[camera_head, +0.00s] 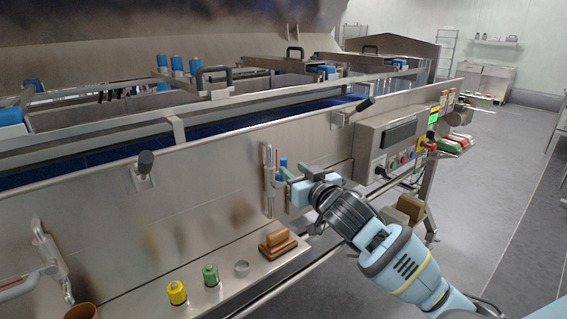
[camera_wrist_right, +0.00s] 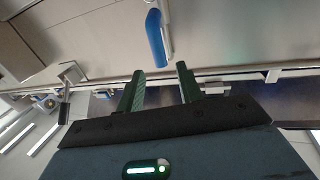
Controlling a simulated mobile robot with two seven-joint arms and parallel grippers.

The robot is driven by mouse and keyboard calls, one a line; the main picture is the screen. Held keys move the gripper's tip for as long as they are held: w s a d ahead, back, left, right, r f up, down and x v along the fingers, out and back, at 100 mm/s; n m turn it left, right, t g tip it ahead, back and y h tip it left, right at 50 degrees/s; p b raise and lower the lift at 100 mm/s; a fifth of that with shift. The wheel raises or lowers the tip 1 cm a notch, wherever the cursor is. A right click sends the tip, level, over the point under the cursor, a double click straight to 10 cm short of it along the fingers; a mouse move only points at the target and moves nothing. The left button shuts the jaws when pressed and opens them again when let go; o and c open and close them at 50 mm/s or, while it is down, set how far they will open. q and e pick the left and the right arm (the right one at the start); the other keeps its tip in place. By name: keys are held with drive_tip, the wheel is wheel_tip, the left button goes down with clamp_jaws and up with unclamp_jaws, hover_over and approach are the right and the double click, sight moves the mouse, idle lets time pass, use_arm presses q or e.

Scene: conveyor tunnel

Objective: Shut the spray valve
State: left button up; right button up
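A blue-sleeved handle, apparently the spray valve's lever (camera_wrist_right: 156,38), shows in the right wrist view just beyond my right gripper's fingertips. In the head view, small blue parts (camera_head: 283,162) show on the steel side panel beside the gripper; the rest of the valve there is partly hidden. My right gripper (camera_head: 292,179) is at the panel, near these parts. In the right wrist view its two green fingers (camera_wrist_right: 160,72) are apart, with nothing between them. The handle looks clear of the fingers. My left gripper is not in view.
A control box (camera_head: 390,140) with buttons stands right of the gripper. Black-knobbed levers (camera_head: 145,163) stick out of the panel. The floor at right is clear.

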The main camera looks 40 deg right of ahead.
sight(285, 163)
drive_tip(key=shift+w+d, duration=0.2)
drive_tip(key=shift+w, duration=1.35)
drive_tip(key=shift+w+d, duration=0.15)
drive_tip(key=shift+w, duration=1.4)
clamp_jaws()
